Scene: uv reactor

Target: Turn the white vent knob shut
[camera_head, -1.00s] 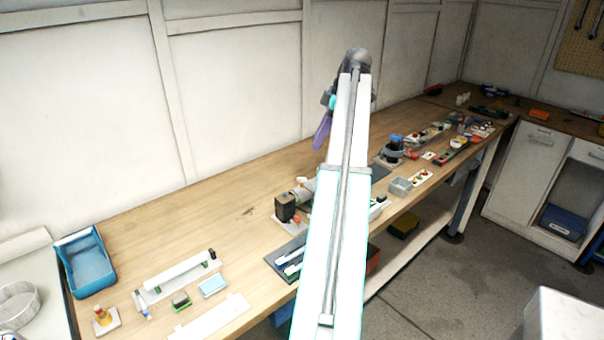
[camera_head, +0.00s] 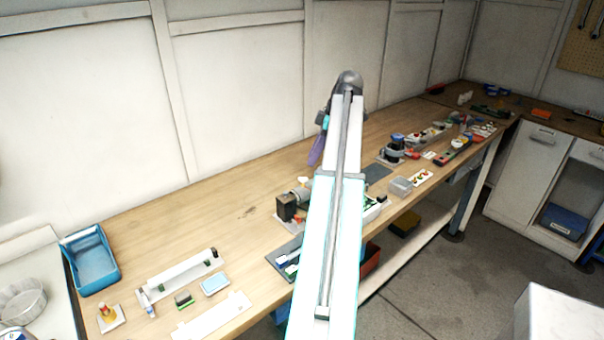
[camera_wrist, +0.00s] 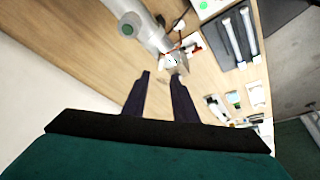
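A small white knob (camera_head: 303,181), which looks like the vent knob, tops a unit with a dark block (camera_head: 288,207) and a grey cylinder on the bench. It stands just left of my arm. My gripper (camera_head: 316,160) hangs above and behind the knob in the head view, with a clear gap between them. In the wrist view my gripper (camera_wrist: 160,75) shows two dark purple fingers apart, with bare wood between them. Pale and red small parts (camera_wrist: 180,58) lie beyond the fingertips; I cannot tell whether the knob is among them.
A blue bin (camera_head: 91,262) stands at the bench's left end. A white rail-like part (camera_head: 180,275) and small blocks lie at the front left. Several small devices fill the bench to the right. The wood behind the unit, towards the wall, is mostly clear.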

